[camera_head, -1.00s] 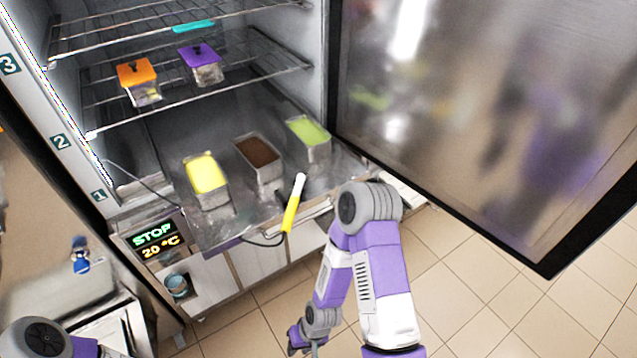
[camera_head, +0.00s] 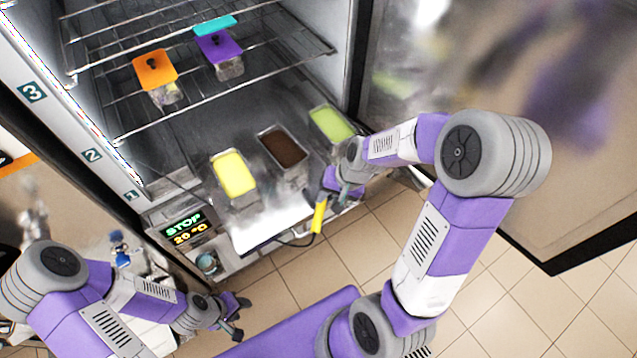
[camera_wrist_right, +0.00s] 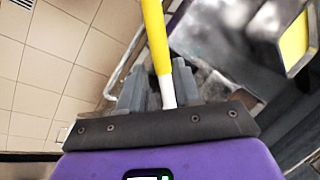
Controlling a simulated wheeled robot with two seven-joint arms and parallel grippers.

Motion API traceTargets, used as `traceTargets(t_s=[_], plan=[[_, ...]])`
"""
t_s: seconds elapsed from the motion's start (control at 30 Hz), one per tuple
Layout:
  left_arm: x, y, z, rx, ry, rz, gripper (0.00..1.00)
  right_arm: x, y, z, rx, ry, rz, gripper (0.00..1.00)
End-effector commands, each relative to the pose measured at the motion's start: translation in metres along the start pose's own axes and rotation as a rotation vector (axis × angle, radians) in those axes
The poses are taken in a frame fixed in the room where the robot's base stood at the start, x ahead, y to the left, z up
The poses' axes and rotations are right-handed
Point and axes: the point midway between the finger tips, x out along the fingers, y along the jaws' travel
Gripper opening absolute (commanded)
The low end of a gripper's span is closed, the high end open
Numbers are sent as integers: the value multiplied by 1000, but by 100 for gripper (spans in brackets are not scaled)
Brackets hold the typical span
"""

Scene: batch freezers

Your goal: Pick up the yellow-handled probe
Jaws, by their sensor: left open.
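The yellow-handled probe (camera_head: 319,217) is at the front edge of the freezer's lower tray, its yellow handle end pointing down. My right gripper (camera_head: 337,188) is at its upper part and hides the white end in the head view. In the right wrist view, the probe (camera_wrist_right: 156,42) runs between the two close-set grey fingers of my right gripper (camera_wrist_right: 165,92). They look closed on its white part, with the yellow handle reaching beyond them. My left gripper (camera_head: 237,316) is open and empty, low and well away from the probe.
Pans of yellow (camera_head: 233,174), brown (camera_head: 284,147) and green (camera_head: 331,124) contents stand on the tray behind the probe. Lidded orange (camera_head: 154,70) and purple (camera_head: 217,46) containers sit on a wire shelf above. A dark cable (camera_head: 297,242) runs from the probe. The open door (camera_head: 590,190) stands right.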

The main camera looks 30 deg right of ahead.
Motion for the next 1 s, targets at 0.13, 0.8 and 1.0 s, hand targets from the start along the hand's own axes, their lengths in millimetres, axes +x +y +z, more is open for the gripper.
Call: traceTargets(t_s=[0.13,0.8,1.0], plan=[[4,-2,0,-1,0,0,43,20,0,1,1,-2,1,33],[10,-4,-1,0,1,0,43,62,-2,3,-2,2,0,21],[9,-4,-1,0,1,0,43,62,-2,3,-2,2,0,0]])
